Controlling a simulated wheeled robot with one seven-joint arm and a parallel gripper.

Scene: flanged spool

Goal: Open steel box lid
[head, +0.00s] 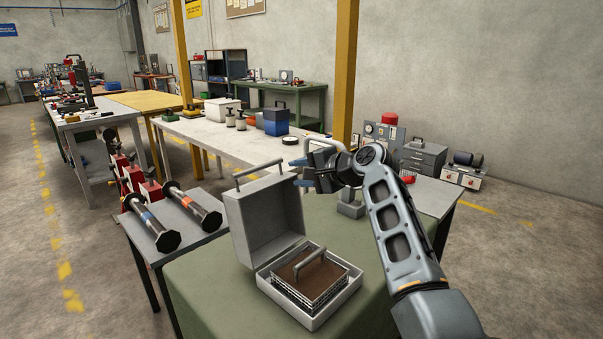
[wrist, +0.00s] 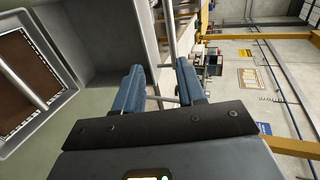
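The grey steel box (head: 318,318) stands on the green table with its lid (head: 266,222) raised upright at the back left. The lid has a bar handle (head: 258,172) on its outer side. Inside the box is a brown-topped piece (head: 318,274) with a handle and a wire frame; it also shows in the wrist view (wrist: 18,78). My gripper (head: 302,173) is just right of the raised lid at about the height of its top. In the wrist view my blue fingers (wrist: 158,88) are apart, with a grey bar beyond and between them. I cannot tell whether they touch it.
Two spools with dark flanged ends (head: 189,207) lie on a small table at the left. A long white table (head: 215,137) with containers stands behind. A grey post-like piece (head: 351,203) stands on the green table (head: 205,285) beneath my arm. The green table's front left is clear.

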